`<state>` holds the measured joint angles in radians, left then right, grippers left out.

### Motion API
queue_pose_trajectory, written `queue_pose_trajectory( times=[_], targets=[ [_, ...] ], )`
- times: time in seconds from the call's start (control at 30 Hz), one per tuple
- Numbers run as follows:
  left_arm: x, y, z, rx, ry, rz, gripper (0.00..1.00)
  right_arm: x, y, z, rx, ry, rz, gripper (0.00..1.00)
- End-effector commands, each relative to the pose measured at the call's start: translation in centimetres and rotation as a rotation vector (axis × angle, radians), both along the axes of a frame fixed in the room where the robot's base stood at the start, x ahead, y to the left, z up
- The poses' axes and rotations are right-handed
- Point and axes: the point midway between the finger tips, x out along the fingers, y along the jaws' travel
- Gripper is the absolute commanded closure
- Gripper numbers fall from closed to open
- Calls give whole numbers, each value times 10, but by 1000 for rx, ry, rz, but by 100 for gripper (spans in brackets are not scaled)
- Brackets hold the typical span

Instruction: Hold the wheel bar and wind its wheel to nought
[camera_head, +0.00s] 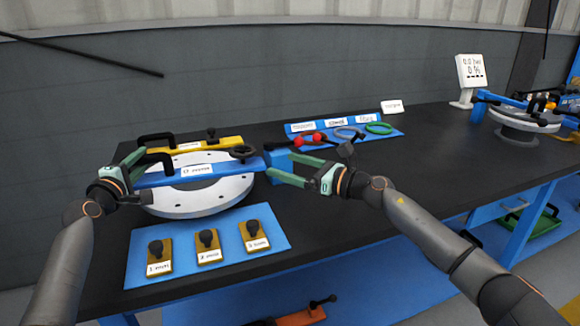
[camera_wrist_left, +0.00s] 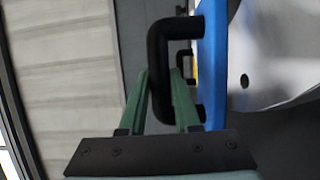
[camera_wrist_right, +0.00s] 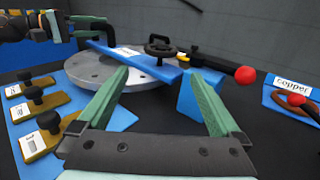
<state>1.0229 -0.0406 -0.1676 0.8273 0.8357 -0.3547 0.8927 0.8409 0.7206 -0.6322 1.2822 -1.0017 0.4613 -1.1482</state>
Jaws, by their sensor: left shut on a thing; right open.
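The wheel bar (camera_head: 165,178) is a blue bar with a white label, lying across the round grey-white flange (camera_head: 185,207). A black hand wheel (camera_head: 242,152) stands on its right end and a black handle (camera_head: 152,160) on its left end. My left gripper (camera_head: 136,162) is shut on that handle, also seen in the left wrist view (camera_wrist_left: 170,75). My right gripper (camera_head: 280,165) is open and empty, right of the wheel and apart from it. The right wrist view shows the wheel (camera_wrist_right: 160,46) beyond its fingertips. The wheel's marking cannot be read.
A yellow bar (camera_head: 215,145) with a handle lies behind the wheel bar. A blue block (camera_head: 277,160) stands by its right end. Several knobbed brown pieces lie on a blue mat (camera_head: 140,240) in front. Red-balled pieces and rings lie on a blue panel (camera_head: 345,143). A screen (camera_head: 470,70) reads 0 %.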

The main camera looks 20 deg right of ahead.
Motion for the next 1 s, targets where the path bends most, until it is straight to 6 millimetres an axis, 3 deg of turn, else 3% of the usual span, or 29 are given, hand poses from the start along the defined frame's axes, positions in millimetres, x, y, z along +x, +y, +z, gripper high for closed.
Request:
queue_pose_trajectory(
  times=[0.37,0.53,0.67,0.8,1.0],
  targets=[
    [0,0,6,-10,-9,1,100,-1,0,1,9,2,0,0],
    [0,0,6,-10,-9,1,100,-1,15,15,204,49,-10,0],
    [0,0,6,-10,-9,1,100,0,32,38,575,159,-19,0],
    [0,0,6,-10,-9,1,100,0,41,57,1083,343,-14,0],
    [0,0,6,-10,-9,1,100,-3,44,56,1802,661,12,0]
  ],
)
